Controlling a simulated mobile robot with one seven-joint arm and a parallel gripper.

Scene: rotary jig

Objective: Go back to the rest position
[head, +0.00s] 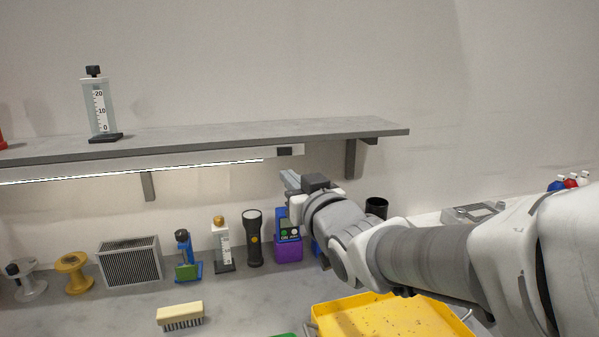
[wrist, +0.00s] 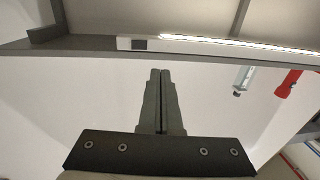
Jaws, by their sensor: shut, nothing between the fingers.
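My gripper (head: 290,179) is raised in front of the wall, just below the right part of the grey shelf (head: 230,137). Its fingers point up and to the left in the head view. In the wrist view the two fingers (wrist: 161,100) lie together, shut with nothing between them, and the shelf underside with its lit strip (wrist: 235,43) spans the top. My arm reaches in from the right side of the head view, above the yellow tray (head: 345,309).
A gauge (head: 100,105) stands on the shelf. Below, a black flashlight (head: 254,240), a purple-based device (head: 288,247), a grey vented box (head: 130,262) and spools (head: 73,273) line the wall. A brush (head: 180,314) lies in front. The wall right of the shelf is clear.

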